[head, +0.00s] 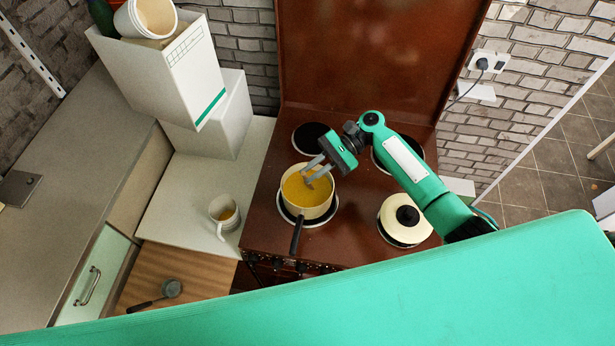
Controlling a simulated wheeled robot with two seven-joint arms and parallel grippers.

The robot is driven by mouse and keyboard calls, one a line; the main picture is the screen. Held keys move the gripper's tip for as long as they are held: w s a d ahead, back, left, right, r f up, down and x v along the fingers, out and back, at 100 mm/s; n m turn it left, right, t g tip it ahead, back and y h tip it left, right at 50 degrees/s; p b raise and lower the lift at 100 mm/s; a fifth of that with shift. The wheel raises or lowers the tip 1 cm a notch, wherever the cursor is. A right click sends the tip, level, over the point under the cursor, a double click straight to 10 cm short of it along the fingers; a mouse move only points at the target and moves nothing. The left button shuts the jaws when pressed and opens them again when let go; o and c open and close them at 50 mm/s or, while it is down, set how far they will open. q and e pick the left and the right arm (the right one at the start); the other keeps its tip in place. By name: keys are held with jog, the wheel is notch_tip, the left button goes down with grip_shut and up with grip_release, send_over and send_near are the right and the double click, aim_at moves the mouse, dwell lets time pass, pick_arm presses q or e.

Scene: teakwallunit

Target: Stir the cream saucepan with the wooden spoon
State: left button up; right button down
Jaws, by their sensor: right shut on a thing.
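The cream saucepan (328,207) stands on the front left hotplate of the brown stove, with yellow contents inside and its dark handle pointing toward me. My right gripper (311,177) reaches in from the right, with its grey fingers pointing down over the pan's opening. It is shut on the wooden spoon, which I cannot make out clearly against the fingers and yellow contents. How deep the spoon sits is hidden. My left gripper is out of view.
A cream lidded pot (393,229) with a black knob sits right of the saucepan. A white mug (231,224) stands on the left counter, and a dark ladle (171,288) lies on a wooden surface. White boxes (168,75) stand at the back left. The back left hotplate (312,137) is bare.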

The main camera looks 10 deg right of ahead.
notch_tip(320, 180, up, 7)
jog(key=s+a, duration=0.1)
jog(key=s, duration=0.1)
jog(key=shift+s, duration=0.4)
dwell(0.6)
jog(key=shift+a+r, duration=0.1)
jog(key=shift+r, duration=0.05)
notch_tip(320, 180, up, 5)
jog(key=shift+f, duration=0.1)
dwell(0.6)
